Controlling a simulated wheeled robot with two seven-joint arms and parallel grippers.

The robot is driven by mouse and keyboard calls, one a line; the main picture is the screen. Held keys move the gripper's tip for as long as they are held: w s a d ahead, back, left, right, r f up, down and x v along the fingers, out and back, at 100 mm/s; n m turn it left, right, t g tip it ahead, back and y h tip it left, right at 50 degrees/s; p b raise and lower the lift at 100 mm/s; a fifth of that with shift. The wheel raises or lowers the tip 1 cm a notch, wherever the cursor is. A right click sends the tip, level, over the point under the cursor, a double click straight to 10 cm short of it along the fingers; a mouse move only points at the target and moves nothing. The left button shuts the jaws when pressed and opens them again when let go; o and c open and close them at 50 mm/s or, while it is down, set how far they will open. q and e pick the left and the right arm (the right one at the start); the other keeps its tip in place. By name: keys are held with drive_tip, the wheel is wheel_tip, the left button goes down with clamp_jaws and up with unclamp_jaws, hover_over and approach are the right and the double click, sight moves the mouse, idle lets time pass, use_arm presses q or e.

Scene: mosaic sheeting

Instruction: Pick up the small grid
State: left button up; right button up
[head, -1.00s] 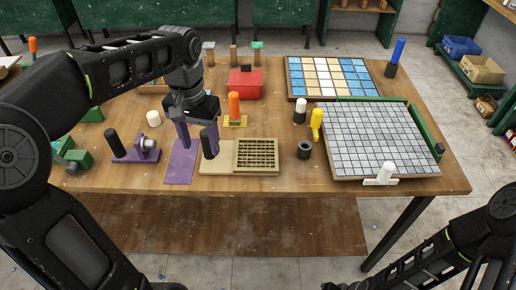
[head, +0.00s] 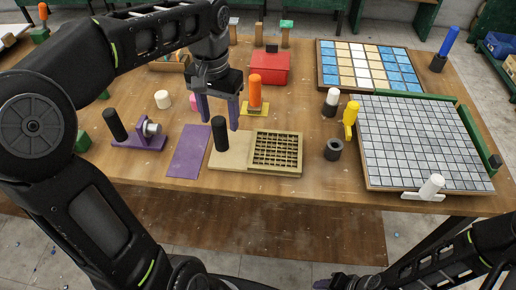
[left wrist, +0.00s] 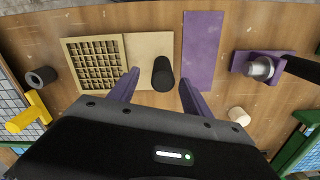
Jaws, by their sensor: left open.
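The small grid (head: 276,150) is a beige square lattice lying flat on the table. A plain beige board (head: 231,152) adjoins its left side, and an upright black cylindrical handle (head: 219,133) stands on that board. In the left wrist view the grid (left wrist: 93,64) lies left of the handle (left wrist: 163,73). My left gripper (head: 219,110) is open, its purple fingers pointing down. In the left wrist view its fingers (left wrist: 158,86) show on either side of the handle, apart from it. My right gripper (head: 325,284) is barely in view at the bottom edge, its jaws unclear.
A purple mat (head: 186,152) lies left of the board, and a purple stand (head: 138,142) beyond it. An orange-handled tool (head: 255,92) stands behind the board. A dark ring (head: 333,149), a yellow tool (head: 350,118) and the large tiled sheet (head: 420,140) lie to the right.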

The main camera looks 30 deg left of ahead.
sight(222, 138)
use_arm(q)
drive_tip(key=shift+w+f, duration=0.15)
drive_tip(key=shift+f, duration=0.1)
drive_tip(key=shift+f, duration=1.3)
drive_tip(key=shift+a+f, duration=0.15)
drive_tip(key=shift+f, duration=1.15)
drive_tip(key=shift+a+f, duration=0.1)
drive_tip(key=shift+f, duration=1.2)
clamp_jaws()
drive_tip(key=shift+w, duration=0.1)
